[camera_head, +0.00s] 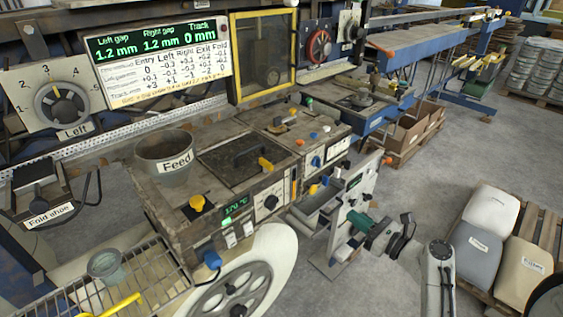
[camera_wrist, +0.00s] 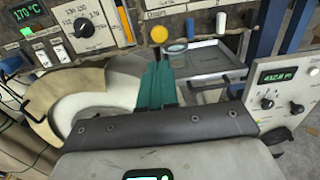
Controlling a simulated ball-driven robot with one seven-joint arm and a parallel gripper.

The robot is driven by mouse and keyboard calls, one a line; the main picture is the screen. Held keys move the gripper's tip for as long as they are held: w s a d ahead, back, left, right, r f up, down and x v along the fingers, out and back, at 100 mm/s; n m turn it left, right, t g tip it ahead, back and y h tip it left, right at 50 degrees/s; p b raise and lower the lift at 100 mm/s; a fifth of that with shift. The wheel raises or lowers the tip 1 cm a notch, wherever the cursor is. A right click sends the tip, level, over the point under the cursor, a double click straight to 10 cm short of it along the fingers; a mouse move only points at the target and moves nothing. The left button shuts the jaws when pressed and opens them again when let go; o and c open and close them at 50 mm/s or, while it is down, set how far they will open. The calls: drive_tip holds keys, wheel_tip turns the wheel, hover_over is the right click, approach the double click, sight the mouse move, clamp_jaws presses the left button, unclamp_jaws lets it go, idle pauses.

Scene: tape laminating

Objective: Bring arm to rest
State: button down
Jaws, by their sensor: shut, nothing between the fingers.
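My gripper (camera_head: 358,220) is in the lower middle of the head view, its teal fingers pointing left in front of a grey machine panel. In the wrist view, the teal fingers of my gripper (camera_wrist: 157,86) lie together with nothing between them. My arm (camera_head: 437,270) is bent, with a pale link upright at the lower right of the head view. In the wrist view, the fingertips lie in front of a metal tray (camera_wrist: 208,58) and a pale round machine part (camera_wrist: 105,90). I cannot tell whether they touch anything.
A worn machine bench with a Feed pot (camera_head: 165,158) stands at the left. The grey panel with a display (camera_head: 355,183) is close to my gripper. A pallet with filled sacks (camera_head: 480,235) stands at the right. Bare floor (camera_head: 455,165) lies between the machines and the pallet.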

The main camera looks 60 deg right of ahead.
drive_tip(key=w+a+f+n+g+y, duration=0.2)
drive_tip(key=a+f+n+g+y, duration=0.25)
drive_tip(key=a+n, duration=0.55)
drive_tip(key=w+a+f+n+g+y, duration=0.3)
drive_tip(key=a+f+n+g+y, duration=0.15)
drive_tip(key=a+n, duration=0.55)
drive_tip(key=s+a+n+g+h, duration=0.4)
drive_tip(key=s+a+n+g, duration=0.3)
drive_tip(key=n, duration=1.1)
drive_tip(key=s+a, duration=0.2)
drive_tip(key=shift+s+a+r+h, duration=0.2)
drive_tip(key=shift+s+a+h, duration=0.05)
drive_tip(key=shift+s+h, duration=0.15)
drive_tip(key=c, duration=1.8)
unclamp_jaws()
drive_tip(key=shift+w, duration=0.1)
